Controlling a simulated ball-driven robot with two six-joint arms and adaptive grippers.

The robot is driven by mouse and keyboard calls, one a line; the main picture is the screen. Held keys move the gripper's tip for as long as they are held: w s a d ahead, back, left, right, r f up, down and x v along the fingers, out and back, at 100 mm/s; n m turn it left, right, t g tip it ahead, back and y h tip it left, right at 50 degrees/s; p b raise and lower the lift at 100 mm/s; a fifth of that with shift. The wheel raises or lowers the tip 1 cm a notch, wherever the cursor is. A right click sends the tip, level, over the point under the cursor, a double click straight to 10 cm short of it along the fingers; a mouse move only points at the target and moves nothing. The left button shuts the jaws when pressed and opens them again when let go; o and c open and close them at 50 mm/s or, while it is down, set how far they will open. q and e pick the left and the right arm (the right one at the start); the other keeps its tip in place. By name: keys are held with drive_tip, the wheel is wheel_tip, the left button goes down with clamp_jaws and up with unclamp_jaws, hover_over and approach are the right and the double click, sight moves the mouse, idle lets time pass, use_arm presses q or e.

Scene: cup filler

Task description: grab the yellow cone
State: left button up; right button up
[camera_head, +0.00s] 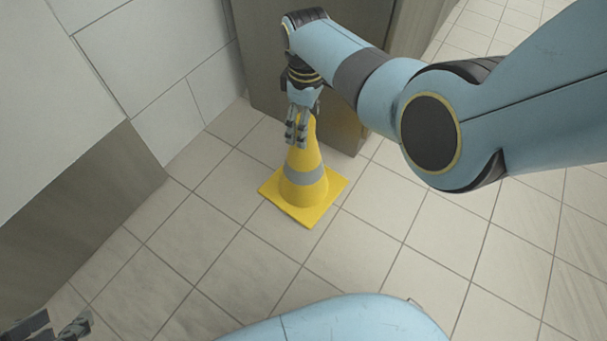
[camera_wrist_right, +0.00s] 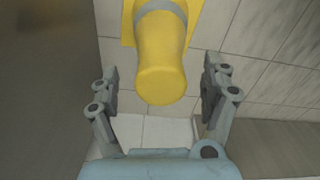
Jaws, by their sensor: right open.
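The yellow cone (camera_head: 303,179) with a grey band stands upright on its square base on the tiled floor. My right gripper (camera_head: 297,136) is at the cone's top in the head view and partly hides the tip. In the right wrist view the cone (camera_wrist_right: 162,62) has its rounded top between the two open fingers of the right gripper (camera_wrist_right: 161,88), with a gap on each side. My left gripper (camera_head: 45,328) shows only in part at the bottom left corner, away from the cone; its opening is unclear.
A brown cabinet-like block (camera_head: 262,60) stands right behind the cone. A pale tiled wall (camera_head: 160,70) and a grey-brown panel (camera_head: 70,200) are at the left. The tiled floor (camera_head: 380,235) in front and to the right of the cone is clear.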

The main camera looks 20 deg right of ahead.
sight(304, 160)
drive_tip(key=shift+a+f+b, duration=0.15)
drive_tip(key=shift+f+b, duration=0.4)
drive_tip(key=shift+f, duration=0.7)
drive_tip(key=shift+f+b, duration=0.45)
drive_tip(key=shift+b, duration=0.15)
use_arm(q)
drive_tip(key=f+t, duration=0.3)
drive_tip(key=shift+s+d+t, duration=0.15)
drive_tip(key=shift+s+t, duration=0.1)
drive_tip(key=shift+t, duration=0.05)
use_arm(e)
drive_tip(key=shift+w, duration=0.1)
clamp_jaws()
